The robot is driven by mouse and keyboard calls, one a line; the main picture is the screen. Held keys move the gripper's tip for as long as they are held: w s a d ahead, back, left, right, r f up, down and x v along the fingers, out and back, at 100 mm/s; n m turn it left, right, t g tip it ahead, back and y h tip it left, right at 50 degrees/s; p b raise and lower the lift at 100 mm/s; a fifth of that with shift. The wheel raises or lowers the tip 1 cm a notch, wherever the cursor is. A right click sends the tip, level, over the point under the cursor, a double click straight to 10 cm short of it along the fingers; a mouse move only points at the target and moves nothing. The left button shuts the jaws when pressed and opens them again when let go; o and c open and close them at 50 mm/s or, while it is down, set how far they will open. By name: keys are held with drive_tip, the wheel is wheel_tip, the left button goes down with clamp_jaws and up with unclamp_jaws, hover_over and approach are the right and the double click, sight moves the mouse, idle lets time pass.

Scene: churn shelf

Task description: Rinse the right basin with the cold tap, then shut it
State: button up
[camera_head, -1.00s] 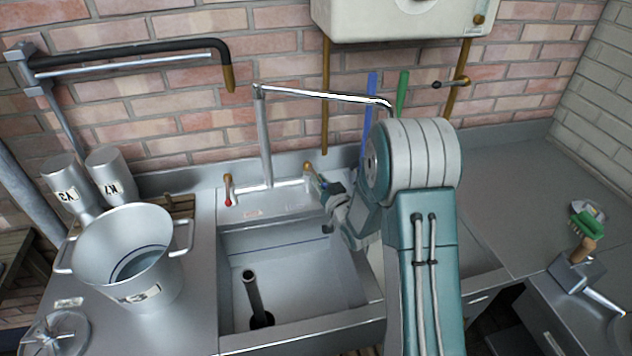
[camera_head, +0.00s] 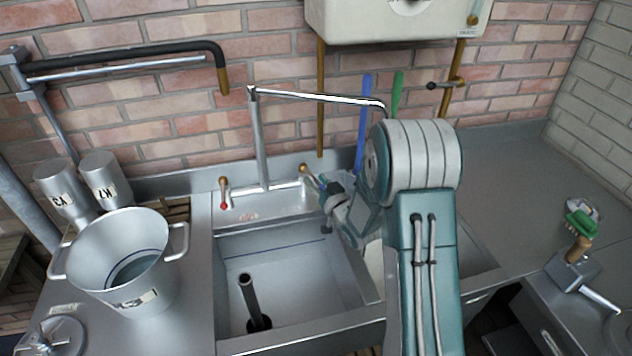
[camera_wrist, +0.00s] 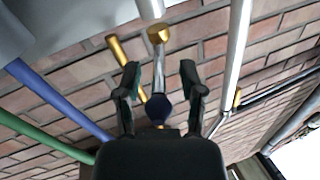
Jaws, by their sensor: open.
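The tap (camera_head: 262,145) has a tall column and a long spout swung right, its end by my arm. No water shows; the outlet is partly hidden. The left lever (camera_head: 224,195) has a red tip. The right lever (camera_head: 312,175) stands on a brass valve; in the wrist view this lever (camera_wrist: 160,82) ends in a dark blue knob. My gripper (camera_head: 332,196) is at the right lever. In the wrist view my gripper (camera_wrist: 161,85) is open, one finger on each side of the lever; contact cannot be told. The right basin (camera_head: 470,258) is mostly hidden behind my arm.
The left basin (camera_head: 300,268) holds a dark standpipe (camera_head: 252,300). A large metal pot (camera_head: 120,255) and two labelled canisters stand left. Blue (camera_head: 364,120) and green (camera_head: 397,95) pipes rise behind my arm. The right counter is mostly clear.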

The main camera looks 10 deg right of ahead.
sight(315, 181)
wheel_tip(315, 181, up, 10)
drive_tip(key=shift+f, duration=0.1)
idle(0.4)
drive_tip(key=c, duration=0.4)
drive_tip(key=shift+s+a+f, duration=0.1)
drive_tip(key=shift+a+f, duration=0.1)
clamp_jaws()
drive_tip(key=s+a+f+n+h, duration=0.45)
drive_tip(key=s+f+n, duration=0.35)
drive_tip(key=s+n, duration=0.6)
drive_tip(key=w+d+f+n, duration=0.1)
drive_tip(key=w+d, duration=0.2)
drive_tip(key=w, duration=0.9)
drive_tip(key=shift+w, duration=0.25)
